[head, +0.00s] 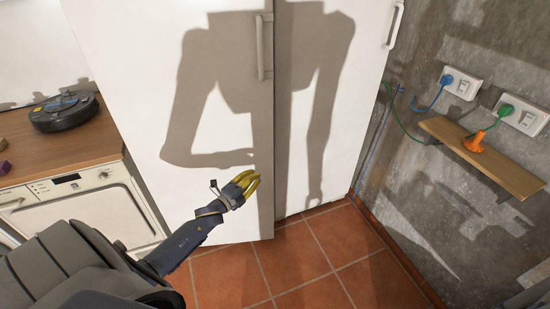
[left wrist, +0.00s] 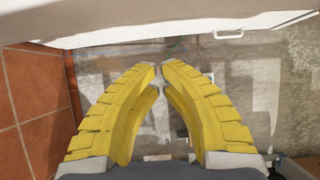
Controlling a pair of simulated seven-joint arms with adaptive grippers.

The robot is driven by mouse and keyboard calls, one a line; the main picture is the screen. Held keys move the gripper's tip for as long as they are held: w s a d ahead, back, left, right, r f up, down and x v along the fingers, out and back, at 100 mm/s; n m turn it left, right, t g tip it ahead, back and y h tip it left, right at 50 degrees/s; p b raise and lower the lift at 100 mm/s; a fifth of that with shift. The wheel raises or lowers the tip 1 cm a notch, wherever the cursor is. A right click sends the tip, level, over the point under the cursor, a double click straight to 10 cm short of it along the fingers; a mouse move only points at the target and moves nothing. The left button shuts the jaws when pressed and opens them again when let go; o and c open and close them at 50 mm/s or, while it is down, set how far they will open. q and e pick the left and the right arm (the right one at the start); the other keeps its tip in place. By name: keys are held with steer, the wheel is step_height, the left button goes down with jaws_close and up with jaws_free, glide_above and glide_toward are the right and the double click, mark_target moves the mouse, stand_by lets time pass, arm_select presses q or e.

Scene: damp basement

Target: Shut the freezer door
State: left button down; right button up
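Two tall white door fronts stand side by side in the head view. The left door (head: 140,70) has a long upright handle (head: 260,47) near its right edge, and its lower edge stands nearer to me than the right door (head: 365,50). The right door has a handle (head: 395,24) at its far right edge. I cannot tell for certain which is the freezer or how far it is open. My left gripper (head: 248,183) has yellow fingers, nearly meeting at the tips and empty, in front of the left door's lower right part. The fingers also show in the left wrist view (left wrist: 159,68), below a pale door surface.
A wooden counter (head: 65,145) with a black robot vacuum (head: 64,111) stands left, above a white appliance (head: 90,205). A wooden shelf (head: 490,160) with an orange object (head: 474,142) and sockets with cables are on the right wall. The tiled floor (head: 300,262) is clear.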

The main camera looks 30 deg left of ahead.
arm_select(q)
steer(key=shift+w+a, duration=0.25)
steer(key=shift+w, duration=1.9)
steer(key=shift+w+a, duration=0.2)
steer(key=shift+w, duration=1.9)
steer(key=shift+w+a, duration=0.25)
steer(key=shift+w, duration=1.9)
